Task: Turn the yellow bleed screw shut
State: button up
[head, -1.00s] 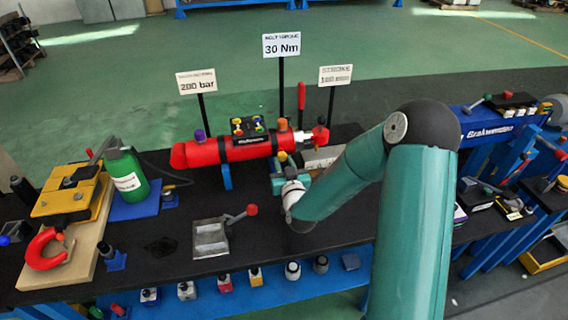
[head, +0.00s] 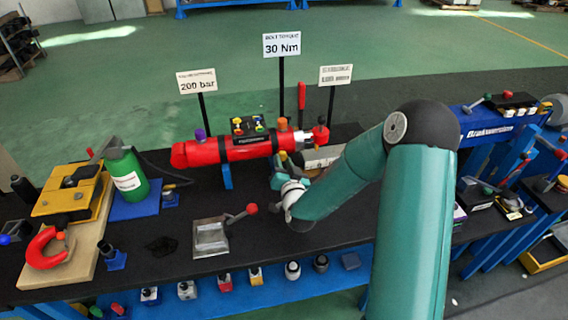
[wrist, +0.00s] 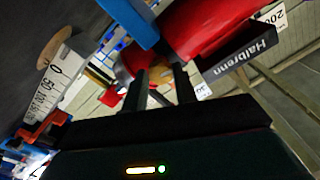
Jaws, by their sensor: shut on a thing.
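The red cylinder (head: 245,149) lies across the bench on blue supports. The yellow bleed screw (head: 282,156) shows as a small yellow spot at the underside of its right part, just above my gripper (head: 281,169). My gripper reaches in from the lower right and is shut on the screw. In the wrist view, the two dark fingers of my gripper (wrist: 160,78) point up at a blurred yellow-orange piece (wrist: 135,62) beside the red cylinder (wrist: 205,28). The fingers hide most of the screw, so its exact turn cannot be told.
Three signs stand behind the cylinder, one reading 30 Nm (head: 282,45). A red-knobbed lever on a metal block (head: 211,238) stands in front. A green bottle (head: 125,172) and a yellow clamp block (head: 72,192) are at left.

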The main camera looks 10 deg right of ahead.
jog(key=m, duration=0.3)
jog(key=shift+r+m, duration=0.1)
jog(key=shift+m, duration=0.3)
jog(key=m, duration=0.3)
jog(key=shift+m, duration=0.3)
jog(key=m, duration=0.4)
jog(key=shift+m, duration=0.3)
jog(key=shift+r+m, duration=0.1)
jog(key=shift+m, duration=1.6)
jog(key=o, duration=1)
jog(key=shift+a, duration=0.1)
